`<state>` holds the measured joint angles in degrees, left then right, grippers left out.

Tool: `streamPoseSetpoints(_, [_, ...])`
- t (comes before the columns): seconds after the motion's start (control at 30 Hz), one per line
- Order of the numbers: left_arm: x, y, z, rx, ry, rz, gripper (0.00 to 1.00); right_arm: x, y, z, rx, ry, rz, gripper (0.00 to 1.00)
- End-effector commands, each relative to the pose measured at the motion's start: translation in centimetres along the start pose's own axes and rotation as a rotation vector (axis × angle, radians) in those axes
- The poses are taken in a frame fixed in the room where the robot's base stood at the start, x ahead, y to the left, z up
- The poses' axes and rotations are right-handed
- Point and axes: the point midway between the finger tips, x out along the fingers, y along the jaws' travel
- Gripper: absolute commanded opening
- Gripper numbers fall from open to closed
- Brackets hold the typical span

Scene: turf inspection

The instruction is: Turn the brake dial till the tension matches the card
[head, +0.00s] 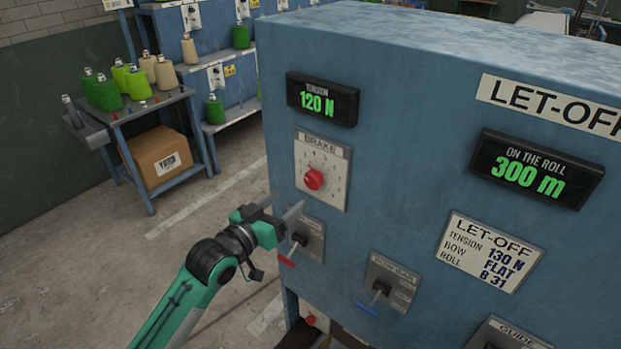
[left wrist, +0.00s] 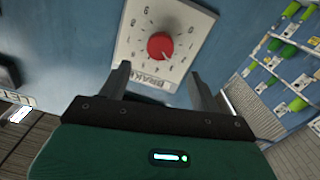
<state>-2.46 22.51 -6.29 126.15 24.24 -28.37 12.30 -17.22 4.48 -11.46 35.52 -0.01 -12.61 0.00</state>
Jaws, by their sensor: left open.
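The red brake dial (head: 314,179) sits on a pale numbered plate marked BRAKE (head: 322,160) on the blue cabinet front. The tension display (head: 318,101) above it reads 120 N. The let-off card (head: 490,250) at right lists tension 130 N, bow FLAT, roll B 31. My left gripper (head: 280,211) is open and empty, just below and left of the dial, apart from it. In the left wrist view the dial (left wrist: 160,46) lies ahead, between and beyond the two fingers (left wrist: 160,90). My right gripper is not in view.
A lever switch with a red tag (head: 300,238) is close to my left gripper. Another lever with a blue tag (head: 381,288) is lower right. A second display (head: 535,170) reads 300 m. A yarn cart (head: 140,115) stands at left; the floor between is clear.

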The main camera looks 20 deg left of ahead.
Motion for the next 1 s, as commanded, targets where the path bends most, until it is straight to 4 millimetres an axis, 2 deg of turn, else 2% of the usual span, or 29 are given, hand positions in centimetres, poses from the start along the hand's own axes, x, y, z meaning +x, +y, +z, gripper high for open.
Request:
streamPoseSetpoints(0.03, [1.1,0.1,-0.4,-0.001,0.002,0.0,0.64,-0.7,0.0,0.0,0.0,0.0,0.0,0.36])
streamPoseSetpoints(0.3, [6.4,0.1,-0.3,-0.002,0.0,0.0,0.64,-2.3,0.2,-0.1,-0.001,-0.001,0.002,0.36])
streamPoseSetpoints(0.5, [9.0,0.1,-0.1,0.0,-0.001,0.0,0.64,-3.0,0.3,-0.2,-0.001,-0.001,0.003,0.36])
streamPoseSetpoints(0.7, [9.9,0.0,0.0,0.001,0.0,0.0,0.64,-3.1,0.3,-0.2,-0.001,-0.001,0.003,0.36])
streamPoseSetpoints(0.93, [10.0,0.0,0.1,0.001,-0.001,0.0,0.64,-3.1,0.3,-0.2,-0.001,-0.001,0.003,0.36])
streamPoseSetpoints(0.97, [10.0,0.0,0.1,0.001,-0.001,-0.001,0.62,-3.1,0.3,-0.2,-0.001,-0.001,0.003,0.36])
streamPoseSetpoints(1.0, [10.0,0.0,0.1,0.001,-0.001,-0.001,0.55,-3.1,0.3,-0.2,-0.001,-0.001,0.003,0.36])
